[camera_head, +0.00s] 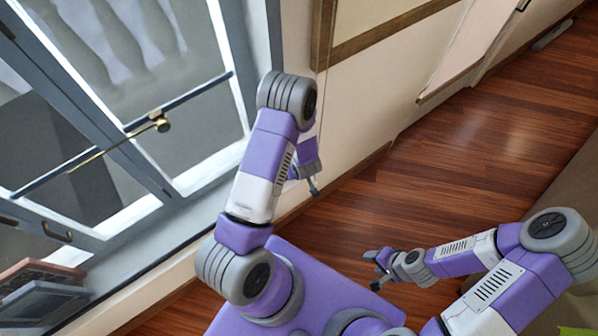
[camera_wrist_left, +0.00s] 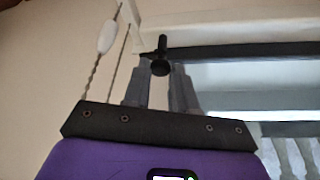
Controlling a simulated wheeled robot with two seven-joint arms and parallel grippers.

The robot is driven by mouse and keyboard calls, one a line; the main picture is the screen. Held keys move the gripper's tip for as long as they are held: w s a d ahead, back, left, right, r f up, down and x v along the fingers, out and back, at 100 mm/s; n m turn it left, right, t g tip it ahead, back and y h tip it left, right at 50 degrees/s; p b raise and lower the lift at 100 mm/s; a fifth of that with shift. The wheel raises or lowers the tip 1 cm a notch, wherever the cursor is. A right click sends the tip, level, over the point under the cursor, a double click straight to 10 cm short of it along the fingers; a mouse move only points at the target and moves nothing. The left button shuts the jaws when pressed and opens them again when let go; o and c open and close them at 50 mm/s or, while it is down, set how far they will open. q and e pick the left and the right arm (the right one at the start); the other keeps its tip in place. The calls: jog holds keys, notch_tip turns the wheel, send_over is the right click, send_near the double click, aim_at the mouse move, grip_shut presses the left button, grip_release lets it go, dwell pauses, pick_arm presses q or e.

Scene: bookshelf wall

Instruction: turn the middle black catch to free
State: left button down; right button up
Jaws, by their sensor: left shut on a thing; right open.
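In the left wrist view a black catch (camera_wrist_left: 160,68) shows a round knob with a short handle pointing up, at the left end of a dark bar. My left gripper (camera_wrist_left: 160,78) has its two grey fingers closed on either side of the catch. In the head view my left gripper (camera_head: 313,183) hangs beside the pale wall, right of the window, and the catch there cannot be made out. I cannot tell from these views whether it is the middle one. My right gripper (camera_head: 376,268) is open and empty over the wooden floor.
A grey-framed window (camera_head: 180,190) with a brass knob (camera_head: 161,122) fills the left. A white cord weight (camera_wrist_left: 107,37) hangs left of the catch. Framed pictures (camera_head: 42,302) stand at lower left.

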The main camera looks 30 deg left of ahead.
pick_arm(q)
jog(key=shift+m, duration=0.4)
jog(key=c, duration=0.9)
grip_release()
jog(key=shift+s+a, duration=0.1)
jog(key=shift+a, duration=0.05)
jog(key=shift+r, duration=0.1)
jog(key=shift+s+r+p, duration=0.2)
jog(key=shift+r+p, duration=0.3)
jog(key=p+v, duration=0.1)
jog(key=v, duration=0.1)
jog(key=p+v, duration=0.4)
jog(key=v, duration=0.1)
jog(key=shift+w+d+f, duration=0.1)
jog(key=shift+w+d, duration=0.05)
jog(key=shift+d, duration=0.2)
